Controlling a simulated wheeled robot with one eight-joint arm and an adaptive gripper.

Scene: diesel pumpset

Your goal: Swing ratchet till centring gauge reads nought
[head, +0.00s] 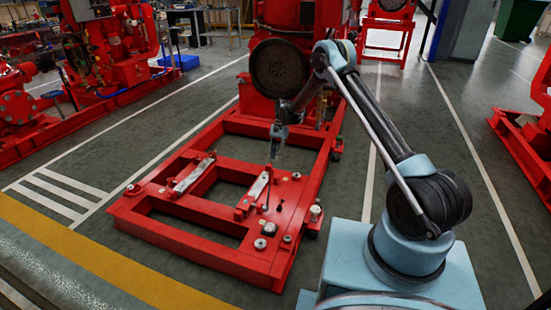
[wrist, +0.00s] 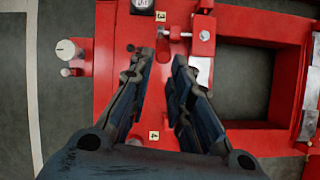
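My gripper (head: 277,150) hangs over the red base frame (head: 190,228), near its right rail. In the wrist view its two dark fingers (wrist: 166,68) are apart, with only the red frame showing between them, so it is open and empty. A small round dial marked in white (wrist: 140,5) is cut off at the top edge of the wrist view; it may be the centring gauge, and its reading cannot be made out. A bolt-like fitting (wrist: 182,35) lies just beyond the fingertips. I cannot pick out the ratchet for certain.
A pale knob (wrist: 68,50) sticks out beside the rail. Tags marked 3 (wrist: 160,16) and 4 (wrist: 154,135) are on the frame. A large dark flywheel (head: 279,68) stands behind the frame. Open floor (head: 70,160) lies to the left.

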